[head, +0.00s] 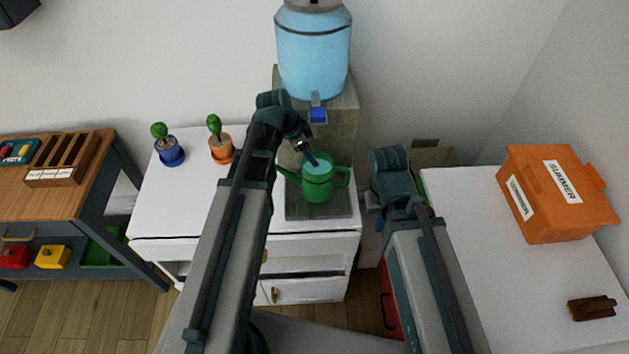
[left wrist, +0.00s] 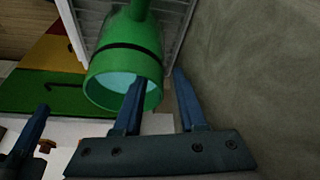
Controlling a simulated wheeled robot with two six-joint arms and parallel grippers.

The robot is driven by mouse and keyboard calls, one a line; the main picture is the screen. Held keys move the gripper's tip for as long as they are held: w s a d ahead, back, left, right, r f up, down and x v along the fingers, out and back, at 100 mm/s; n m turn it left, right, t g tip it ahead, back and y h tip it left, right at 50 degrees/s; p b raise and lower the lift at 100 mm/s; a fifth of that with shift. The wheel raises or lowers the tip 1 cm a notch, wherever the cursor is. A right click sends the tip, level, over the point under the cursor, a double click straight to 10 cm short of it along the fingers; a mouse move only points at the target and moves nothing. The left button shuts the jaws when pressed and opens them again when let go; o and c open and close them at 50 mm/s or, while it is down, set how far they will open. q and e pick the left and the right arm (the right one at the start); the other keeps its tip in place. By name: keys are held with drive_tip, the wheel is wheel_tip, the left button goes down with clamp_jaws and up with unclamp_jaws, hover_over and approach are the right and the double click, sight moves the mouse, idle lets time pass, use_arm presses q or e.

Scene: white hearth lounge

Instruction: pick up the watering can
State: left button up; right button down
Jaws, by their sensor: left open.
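The green watering can (head: 318,188) stands upright on the grey tray (head: 330,212) under the water dispenser. Its spout points left and its handle is on the right. Its round opening looks pale blue inside. My left gripper (head: 313,161) points down at the can's rim. In the left wrist view the can (left wrist: 122,48) lies close to my left gripper (left wrist: 158,80), whose fingers are apart. One finger overlaps the opening and the other is beside the can's wall; I cannot tell whether they touch it. My right arm's end shows in the head view, but its fingers are hidden.
The dispenser's blue tap (head: 317,115) hangs just above the can. Two potted cacti, one in a blue pot (head: 170,153) and one in an orange pot (head: 221,150), stand to the left on the white cabinet. An orange box (head: 556,195) sits on the right table.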

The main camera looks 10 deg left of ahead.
use_arm(q)
clamp_jaws()
idle(1.3)
